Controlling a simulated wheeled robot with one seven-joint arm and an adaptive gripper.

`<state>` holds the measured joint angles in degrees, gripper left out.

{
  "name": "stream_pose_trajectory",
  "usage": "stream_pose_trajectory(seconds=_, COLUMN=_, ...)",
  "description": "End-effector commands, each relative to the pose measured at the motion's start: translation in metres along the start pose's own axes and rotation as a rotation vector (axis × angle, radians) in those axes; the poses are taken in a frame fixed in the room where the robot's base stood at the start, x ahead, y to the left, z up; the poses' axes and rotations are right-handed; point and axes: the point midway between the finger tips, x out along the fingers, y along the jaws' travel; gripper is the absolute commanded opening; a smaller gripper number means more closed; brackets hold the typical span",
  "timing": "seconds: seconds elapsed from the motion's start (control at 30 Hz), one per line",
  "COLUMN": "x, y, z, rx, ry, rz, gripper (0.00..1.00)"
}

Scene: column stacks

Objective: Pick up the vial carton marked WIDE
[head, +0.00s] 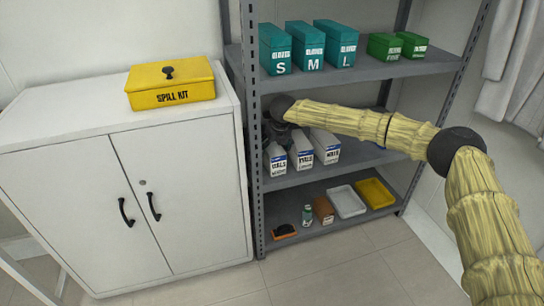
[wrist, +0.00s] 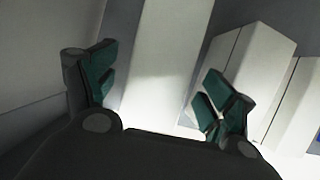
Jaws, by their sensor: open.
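Three white vial cartons with blue-and-white fronts stand side by side on the middle shelf in the head view: a left one (head: 278,162), a middle one (head: 302,157) and a right one (head: 326,150). Their small print is too fine to tell which reads WIDE. My gripper (head: 272,133) is at the left end of this row, above and behind the left carton's front. In the wrist view my gripper (wrist: 160,95) is open, its teal-padded fingers apart. A white carton (wrist: 165,55) shows beyond the gap between them. Another carton (wrist: 250,55) is partly behind the right finger.
The grey shelf rack (head: 256,190) has a post close left of my gripper. Teal glove boxes (head: 308,45) and green boxes (head: 385,45) stand on the shelf above. Trays (head: 347,201) and small items fill the bottom shelf.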

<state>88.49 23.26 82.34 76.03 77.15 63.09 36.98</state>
Motion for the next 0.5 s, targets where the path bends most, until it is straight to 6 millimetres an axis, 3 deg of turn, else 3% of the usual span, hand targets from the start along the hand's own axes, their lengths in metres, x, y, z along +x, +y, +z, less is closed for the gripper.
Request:
stream_pose_trajectory(seconds=0.3, x=0.040, y=0.001, z=0.002, rx=0.001, ry=0.002, rz=0.001, gripper=0.84)
stream_pose_trajectory(seconds=0.5, x=0.051, y=0.001, z=0.003, rx=0.000, ry=0.000, rz=0.000, gripper=0.84)
